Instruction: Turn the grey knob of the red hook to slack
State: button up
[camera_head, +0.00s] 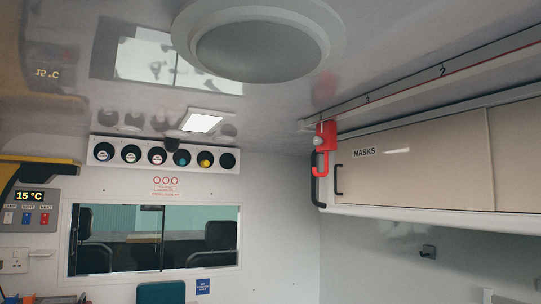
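The red hook (321,165) hangs from a red block (327,134) on the ceiling rail, at the right of centre in the head view. The small light grey knob (317,140) sits on the left face of the red block. It is too small to tell which way it is set. My gripper is not in view.
A ceiling rail (400,88) runs from the red block toward the upper right. A round ceiling fixture (258,50) is to the left. Space below the hook looks clear.

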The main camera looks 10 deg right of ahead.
aim_at(319, 141)
jog(key=u, duration=0.2)
jog(key=i, duration=1.3)
jog(key=u, duration=0.1)
